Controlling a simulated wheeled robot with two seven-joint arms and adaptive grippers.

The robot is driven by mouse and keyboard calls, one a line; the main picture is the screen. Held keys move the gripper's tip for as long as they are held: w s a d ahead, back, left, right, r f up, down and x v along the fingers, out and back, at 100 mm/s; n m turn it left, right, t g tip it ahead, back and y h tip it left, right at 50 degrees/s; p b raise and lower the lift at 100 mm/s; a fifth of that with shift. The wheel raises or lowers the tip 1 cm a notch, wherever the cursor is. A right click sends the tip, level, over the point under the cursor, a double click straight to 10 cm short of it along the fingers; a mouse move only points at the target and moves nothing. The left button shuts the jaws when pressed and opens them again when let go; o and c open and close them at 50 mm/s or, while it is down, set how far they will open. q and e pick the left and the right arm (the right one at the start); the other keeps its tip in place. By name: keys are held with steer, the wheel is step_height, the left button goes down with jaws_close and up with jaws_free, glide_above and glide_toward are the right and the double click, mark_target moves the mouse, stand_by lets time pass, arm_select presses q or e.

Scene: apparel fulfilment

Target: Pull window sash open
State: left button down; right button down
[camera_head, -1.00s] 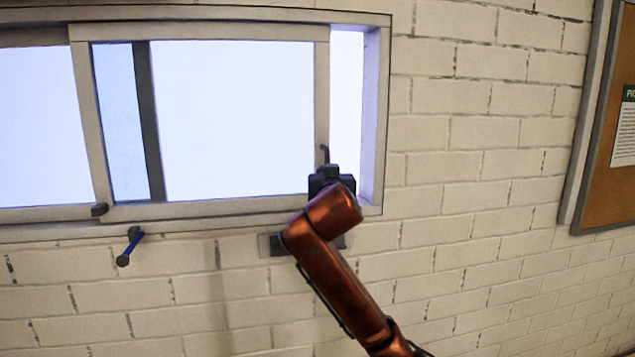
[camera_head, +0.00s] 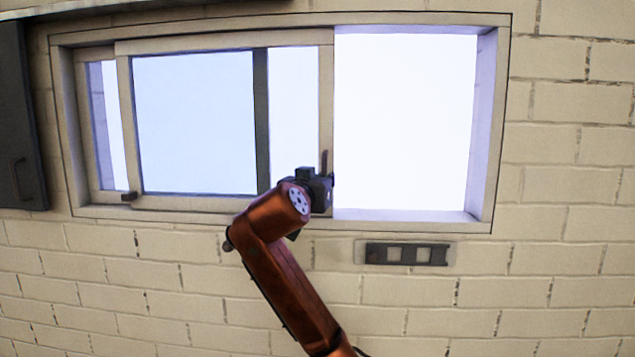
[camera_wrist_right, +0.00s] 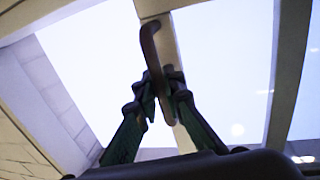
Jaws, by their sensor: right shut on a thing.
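The window sash (camera_head: 326,100) is a pale framed pane in the wall window. It stands well left of the right jamb, with a wide bright gap between them. A dark curved handle (camera_head: 323,160) is on the sash's right stile, and it also shows in the right wrist view (camera_wrist_right: 151,45). My right gripper (camera_head: 318,183) is at this handle. In the right wrist view its two fingers (camera_wrist_right: 163,88) are closed around the handle's lower part. The arm hides part of the lower window frame. My left gripper is not in view.
A grey plate with dark switches (camera_head: 407,254) is on the brick wall below the window. A dark panel with a handle (camera_head: 20,120) is at the far left. A small dark latch (camera_head: 129,196) is at the left sash. The wall at right is bare.

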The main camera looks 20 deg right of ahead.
steer(key=shift+w+a, duration=0.1)
steer(key=shift+a, duration=0.25)
steer(key=c, duration=2.1)
jaws_free()
steer(key=shift+r, duration=0.1)
steer(key=shift+o, duration=0.3)
steer(key=v, duration=1.2)
steer(key=shift+d, duration=0.1)
